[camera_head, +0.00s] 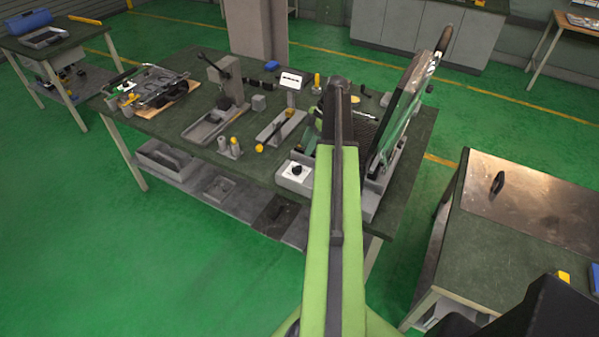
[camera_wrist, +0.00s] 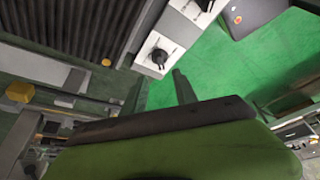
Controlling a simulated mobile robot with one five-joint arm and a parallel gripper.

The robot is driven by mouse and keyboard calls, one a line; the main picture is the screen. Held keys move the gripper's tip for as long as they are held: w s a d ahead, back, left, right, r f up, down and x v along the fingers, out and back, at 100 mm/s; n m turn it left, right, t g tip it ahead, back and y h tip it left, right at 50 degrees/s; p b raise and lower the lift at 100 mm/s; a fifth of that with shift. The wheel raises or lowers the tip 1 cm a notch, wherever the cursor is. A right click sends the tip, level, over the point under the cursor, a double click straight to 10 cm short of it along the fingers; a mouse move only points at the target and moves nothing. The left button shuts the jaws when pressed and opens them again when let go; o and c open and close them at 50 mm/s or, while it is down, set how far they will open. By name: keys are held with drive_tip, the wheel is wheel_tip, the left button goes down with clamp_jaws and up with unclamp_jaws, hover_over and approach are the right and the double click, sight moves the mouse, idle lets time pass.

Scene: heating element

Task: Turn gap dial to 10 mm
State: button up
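A black dial knob on a white plate (camera_head: 296,170) sits on a grey box near the front edge of the workbench, left of my green arm. In the wrist view a black knob on a white plate (camera_wrist: 160,57) shows just beyond my fingertips. A second knob (camera_wrist: 204,4) is cut off by the top edge. I cannot tell which is the gap dial, and no scale is readable. My gripper (camera_wrist: 158,84) is open, its two fingers apart with nothing between them. In the head view my arm hides the gripper.
A tall tilted panel (camera_head: 405,110) stands on the workbench (camera_head: 185,125) right of my arm. A dark ridged block (camera_wrist: 75,25) fills the upper left of the wrist view. Yellow-topped posts (camera_head: 234,145) and a yellow-ended handle stand left of the dial. A metal-topped table (camera_head: 540,200) is at right.

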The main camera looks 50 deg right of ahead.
sight(297, 166)
drive_tip(key=b+x, duration=0.7)
drive_tip(key=x, duration=0.2)
drive_tip(key=shift+f, duration=0.3)
drive_tip(key=shift+r, duration=0.1)
drive_tip(key=shift+c, duration=0.3)
clamp_jaws()
drive_tip(key=shift+w+d, duration=0.2)
drive_tip(key=shift+d, duration=0.05)
drive_tip(key=shift+s+a+r, duration=0.1)
drive_tip(key=shift+a, duration=0.1)
drive_tip(key=shift+s, duration=0.1)
